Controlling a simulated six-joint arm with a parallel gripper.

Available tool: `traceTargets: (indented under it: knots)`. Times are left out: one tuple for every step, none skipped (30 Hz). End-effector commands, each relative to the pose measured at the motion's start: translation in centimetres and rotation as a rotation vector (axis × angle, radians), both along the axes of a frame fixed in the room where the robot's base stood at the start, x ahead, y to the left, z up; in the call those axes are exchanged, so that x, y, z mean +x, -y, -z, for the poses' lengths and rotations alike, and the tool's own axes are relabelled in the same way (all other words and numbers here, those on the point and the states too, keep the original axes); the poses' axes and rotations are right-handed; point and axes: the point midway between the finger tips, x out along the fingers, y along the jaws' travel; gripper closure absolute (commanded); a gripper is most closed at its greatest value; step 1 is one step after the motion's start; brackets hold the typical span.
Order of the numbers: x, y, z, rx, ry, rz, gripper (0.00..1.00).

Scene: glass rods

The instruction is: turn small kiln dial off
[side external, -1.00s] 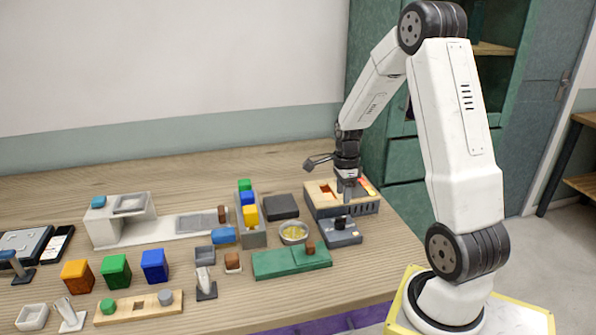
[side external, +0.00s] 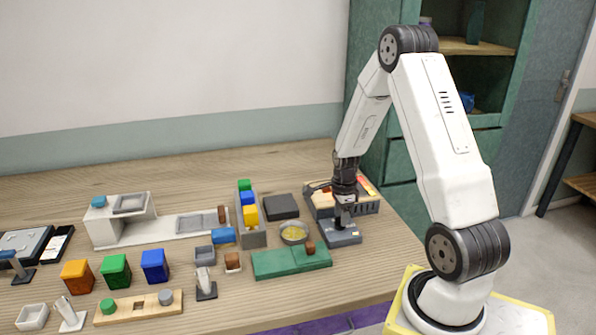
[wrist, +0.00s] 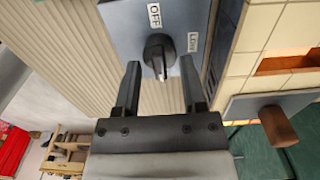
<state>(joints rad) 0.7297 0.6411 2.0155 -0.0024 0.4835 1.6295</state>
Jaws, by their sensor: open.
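The small kiln dial (wrist: 157,50) is a dark round knob with a raised grip on a grey panel (wrist: 117,24) in the wrist view. An OFF label (wrist: 154,15) is above it, and a LOW label (wrist: 192,42) is to its right. I cannot tell surely which label its pointer faces. My gripper (wrist: 160,72) is open, with one finger on each side of the dial; contact is not clear. In the side view my gripper (side external: 343,220) points down over the grey control box (side external: 345,239) and hides the dial.
The kiln (side external: 368,204), with a tiled top, stands right behind the control box. A bowl with yellow contents (side external: 293,234) and a green block base (side external: 285,264) are close on the left. Coloured blocks and trays fill the table's left side.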

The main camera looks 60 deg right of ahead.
Motion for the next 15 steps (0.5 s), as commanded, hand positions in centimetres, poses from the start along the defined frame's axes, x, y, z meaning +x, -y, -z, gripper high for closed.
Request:
traceTargets:
  knots:
    - [0.00,0.00,0.11,0.000,0.000,0.000,0.47]
    - [0.01,0.01,0.14,0.000,0.000,0.000,0.47]
    - [0.01,0.01,0.16,0.000,0.000,0.000,0.47]
    - [0.01,0.01,0.16,-0.001,0.001,0.000,0.47]
    - [0.01,0.01,0.17,-0.001,0.001,0.000,0.47]
    - [0.01,0.01,0.16,-0.001,0.001,0.000,0.47]
    - [0.01,0.01,0.16,-0.001,0.001,0.000,0.47]
    - [0.01,0.01,0.15,-0.001,0.001,0.000,0.47]
    - [0.00,0.00,0.15,0.000,0.000,0.000,0.50]
    - [0.00,0.00,0.15,0.000,0.000,0.000,0.60]
    - [0.00,0.00,0.15,0.000,0.000,0.000,0.69]
    - [0.00,0.00,0.15,0.000,0.000,0.000,0.82]
    - [0.00,0.00,0.15,0.000,0.000,0.000,0.92]
    - [0.00,0.00,0.15,0.000,0.000,0.000,1.00]
    - [0.00,0.00,0.15,0.000,0.000,0.000,1.00]
